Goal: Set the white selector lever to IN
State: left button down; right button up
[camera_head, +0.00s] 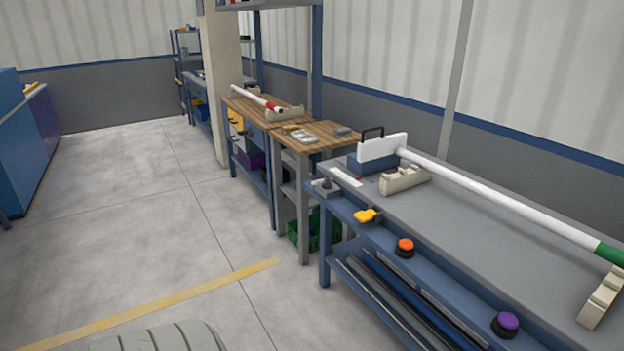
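I cannot make out for certain which part is the white selector lever, and no IN marking is legible. A white plate-like part (382,147) stands on a blue block (371,163) at the far end of the grey bench (440,225), with a black handle (372,132) behind it. A flat white strip (346,176) lies near the bench's left edge. On the front edge are a small grey knob-like control (325,187), a yellow lever or handle (367,215), an orange button (405,247) and a purple button (506,323). Neither gripper is in view.
A long white pipe (500,193) with a green end (609,254) rests on beige cradles (404,178) along the bench. Wooden-topped benches (325,137) stand beyond. Blue cabinets (22,140) stand at the left.

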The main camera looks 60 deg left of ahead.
aim_at(326, 178)
jog(key=u, duration=1.65)
jog(key=i+j+z, duration=0.2)
jog(key=z, duration=0.25)
jog(key=i+j+z, duration=0.4)
jog(key=k+l, duration=0.05)
jog(key=l, duration=0.05)
